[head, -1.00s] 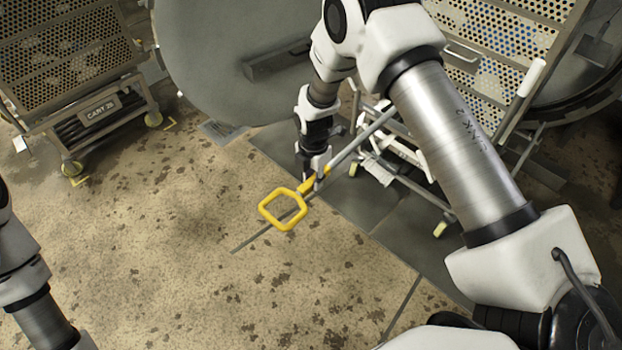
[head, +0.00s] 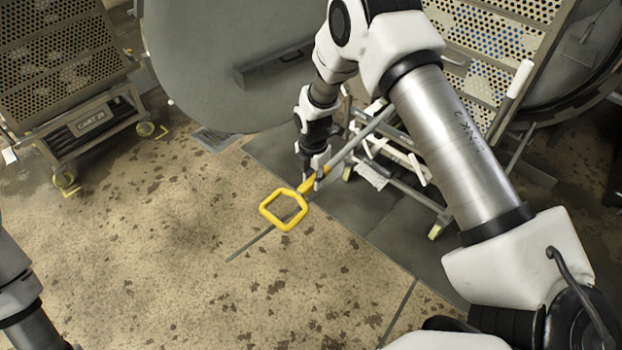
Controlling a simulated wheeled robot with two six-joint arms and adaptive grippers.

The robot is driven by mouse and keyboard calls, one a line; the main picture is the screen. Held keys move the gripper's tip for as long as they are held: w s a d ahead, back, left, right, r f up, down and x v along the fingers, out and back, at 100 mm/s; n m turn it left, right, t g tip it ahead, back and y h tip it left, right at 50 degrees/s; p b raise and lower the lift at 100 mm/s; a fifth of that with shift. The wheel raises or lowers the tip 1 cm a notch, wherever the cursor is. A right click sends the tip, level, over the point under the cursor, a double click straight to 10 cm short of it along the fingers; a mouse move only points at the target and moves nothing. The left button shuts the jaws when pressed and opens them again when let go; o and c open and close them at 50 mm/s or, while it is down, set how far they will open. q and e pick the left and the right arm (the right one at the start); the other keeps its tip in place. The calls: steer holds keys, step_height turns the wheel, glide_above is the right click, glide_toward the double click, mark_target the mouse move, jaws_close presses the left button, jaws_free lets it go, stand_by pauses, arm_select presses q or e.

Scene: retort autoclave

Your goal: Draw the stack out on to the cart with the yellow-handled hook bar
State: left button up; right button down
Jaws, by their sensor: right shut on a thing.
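My right gripper (head: 314,172) is shut on the hook bar (head: 283,226) just above its yellow loop handle. The bar's grey shaft runs up and to the right, behind my right forearm, and its hook end is hidden. A perforated stack (head: 487,27) stands at the upper right, partly covered by my right arm. A wheeled cart (head: 412,187) shows low in front of it, also partly hidden. I cannot tell whether the hook touches the stack. Only part of my left arm shows at the lower left; its gripper is out of view.
A second cart (head: 92,118), labelled CART 28, stands at the upper left with perforated panels on it. A large round grey door (head: 200,70) stands at top centre. The round vessel opening (head: 590,60) is at the right. The stained floor at lower centre is clear.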

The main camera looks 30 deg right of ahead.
steer(key=shift+r, duration=0.15)
steer(key=shift+r+p, duration=1.45)
steer(key=shift+r, duration=0.6)
steer(key=shift+d, duration=0.1)
